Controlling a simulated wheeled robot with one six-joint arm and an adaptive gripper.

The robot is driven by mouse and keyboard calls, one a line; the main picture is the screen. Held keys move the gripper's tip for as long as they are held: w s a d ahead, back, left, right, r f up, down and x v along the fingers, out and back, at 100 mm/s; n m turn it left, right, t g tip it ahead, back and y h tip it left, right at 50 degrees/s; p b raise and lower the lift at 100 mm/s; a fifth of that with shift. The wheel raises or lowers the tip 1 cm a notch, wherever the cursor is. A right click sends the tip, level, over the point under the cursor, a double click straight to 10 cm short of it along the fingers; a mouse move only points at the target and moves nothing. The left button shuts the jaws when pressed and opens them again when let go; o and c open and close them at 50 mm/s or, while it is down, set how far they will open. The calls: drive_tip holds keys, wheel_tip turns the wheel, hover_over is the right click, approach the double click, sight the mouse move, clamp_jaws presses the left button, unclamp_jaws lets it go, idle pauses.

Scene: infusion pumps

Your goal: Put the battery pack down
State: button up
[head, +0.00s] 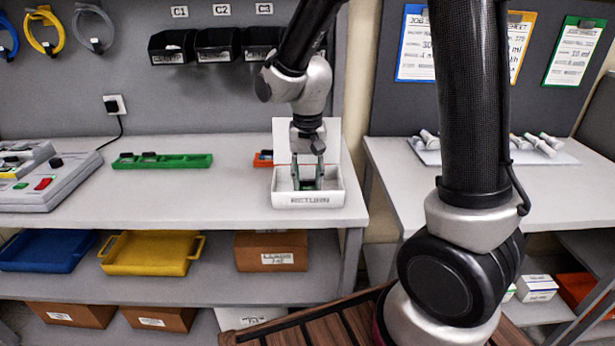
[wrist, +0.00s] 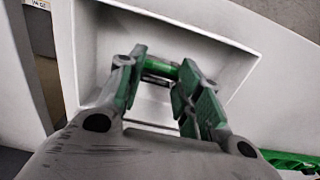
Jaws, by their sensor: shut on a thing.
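The white box labelled RETURN (head: 280,199) stands at the right front of the left bench. My gripper (head: 307,182) points down into its open top. In the wrist view my gripper (wrist: 159,76) has its green-padded fingers closed on a small green and dark battery pack (wrist: 160,70). The pack is inside the outline of the box, whose pale inner wall (wrist: 225,62) surrounds it. I cannot tell whether the pack touches the box floor. In the head view the fingers and box front mostly hide the pack.
A green holder (head: 190,161) with small dark blocks lies left of the box. An orange item (head: 262,160) sits just behind the box's left side. A grey device (head: 45,185) stands at the far left.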

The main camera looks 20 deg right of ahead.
sight(308, 181)
drive_tip(key=o, duration=1.1)
drive_tip(key=shift+o, duration=0.2)
wheel_tip(308, 181, up, 12)
drive_tip(key=s+d+r+n+t, duration=0.1)
drive_tip(key=s+d+r+t, duration=0.1)
drive_tip(key=s+d, duration=0.5)
drive_tip(key=s+d+r+n+t, duration=0.2)
drive_tip(key=s+d, duration=0.5)
drive_tip(key=s, duration=0.4)
drive_tip(key=shift+s+r+n, duration=0.3)
drive_tip(key=shift+d, duration=0.1)
